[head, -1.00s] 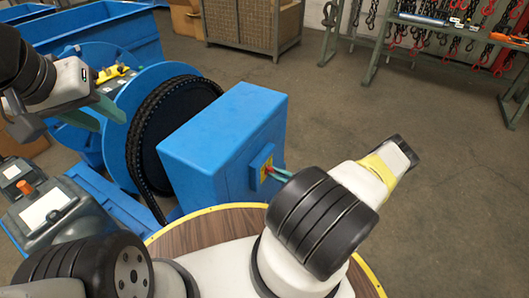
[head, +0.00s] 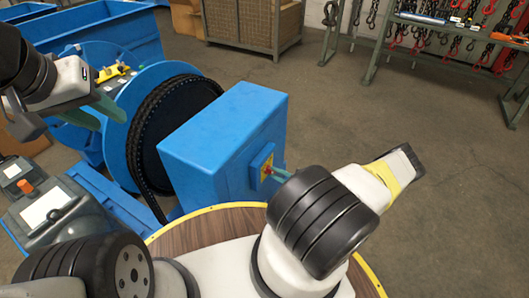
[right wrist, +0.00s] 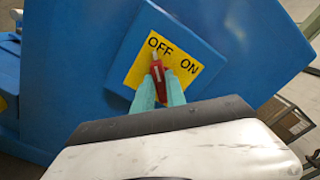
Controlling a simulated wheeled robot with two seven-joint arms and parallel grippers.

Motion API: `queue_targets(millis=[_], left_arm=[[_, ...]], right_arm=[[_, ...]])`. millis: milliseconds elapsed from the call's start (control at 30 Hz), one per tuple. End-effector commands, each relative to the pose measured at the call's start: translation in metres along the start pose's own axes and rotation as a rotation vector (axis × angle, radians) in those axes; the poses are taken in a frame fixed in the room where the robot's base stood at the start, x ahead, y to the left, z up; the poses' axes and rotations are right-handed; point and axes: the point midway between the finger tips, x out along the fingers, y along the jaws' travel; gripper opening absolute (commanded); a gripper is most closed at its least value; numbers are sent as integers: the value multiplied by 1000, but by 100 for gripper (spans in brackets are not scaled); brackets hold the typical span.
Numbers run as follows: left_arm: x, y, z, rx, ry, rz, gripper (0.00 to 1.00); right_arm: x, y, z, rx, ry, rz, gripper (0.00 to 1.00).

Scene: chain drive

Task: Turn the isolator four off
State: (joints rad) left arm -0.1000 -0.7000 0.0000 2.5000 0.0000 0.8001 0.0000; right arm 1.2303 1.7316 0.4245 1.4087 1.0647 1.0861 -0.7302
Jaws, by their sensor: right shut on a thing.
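The isolator is a yellow plate (right wrist: 165,62) marked OFF and ON, with a red handle (right wrist: 158,77), on the side of a blue box (head: 220,135). No number shows on it. In the right wrist view the handle's pale tip points up at the OFF mark. My right gripper (right wrist: 160,90) is shut on the red handle, one teal finger on each side. In the head view the right gripper (head: 279,174) is at the plate, partly hidden by my wrist. My left gripper (head: 97,115) is at the upper left, its teal fingers apart and empty.
A large wheel with a black chain (head: 150,130) stands left of the blue box. A round wooden table top with a yellow rim (head: 205,210) is below it. Grey machine housings (head: 50,210) stand at the lower left. The floor (head: 430,230) to the right is clear.

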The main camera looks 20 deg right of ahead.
Motion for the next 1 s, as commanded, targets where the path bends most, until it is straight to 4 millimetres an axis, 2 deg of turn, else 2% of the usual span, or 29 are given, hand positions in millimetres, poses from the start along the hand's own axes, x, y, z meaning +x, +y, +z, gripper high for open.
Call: queue_targets(millis=[333, 367, 467, 800, 867, 1000], left_arm=[[0, 0, 0, 0, 0, 0, 36], [0, 0, 0, 0, 0, 0, 36], [0, 0, 0, 0, 0, 0, 36], [0, 0, 0, 0, 0, 0, 36], [0, 0, 0, 0, 0, 0, 36], [0, 0, 0, 0, 0, 0, 36]], right_arm=[[-1, 0, 0, -5, 1, 1, 0], [-1, 0, 0, -5, 1, 1, 20], [-1, 0, 0, -4, 1, 1, 38], [-3, 0, 0, -3, 1, 1, 38], [-8, 0, -1, -3, 2, 1, 38], [-30, -1, -1, -3, 3, 0, 38]])
